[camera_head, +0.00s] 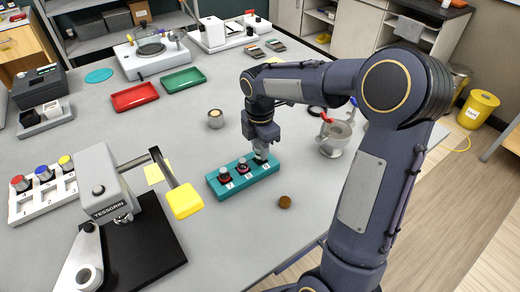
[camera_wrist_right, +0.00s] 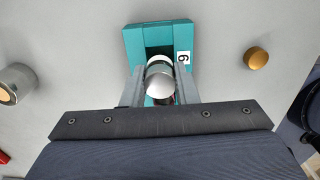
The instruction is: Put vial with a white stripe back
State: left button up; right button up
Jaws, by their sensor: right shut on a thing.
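A teal rack (camera_head: 243,178) stands on the grey table, with numbered white labels along its front. Two dark vials with red bands (camera_head: 224,175) (camera_head: 243,167) stand in its left and middle places. My right gripper (camera_head: 261,157) points down at the rack's right end. In the right wrist view the gripper (camera_wrist_right: 160,88) is shut on a vial with a rounded silvery top (camera_wrist_right: 160,80), over the rack's end place (camera_wrist_right: 143,35) beside a numbered label. A pale band shows by the top; the lower vial is hidden, so I cannot tell how deep it sits. My left gripper is out of view.
A brown round knob (camera_head: 285,202) lies right of the rack, near the table edge. A small metal cup (camera_head: 215,119) stands behind it, and a metal pot (camera_head: 335,138) to the right. A press with a yellow handle (camera_head: 185,201) stands to the left. Red (camera_head: 134,96) and green (camera_head: 183,80) trays lie farther back.

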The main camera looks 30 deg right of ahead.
jog(key=shift+f, duration=0.7)
jog(key=shift+f, duration=0.2)
jog(key=o, duration=0.9)
jog(key=shift+o, duration=0.2)
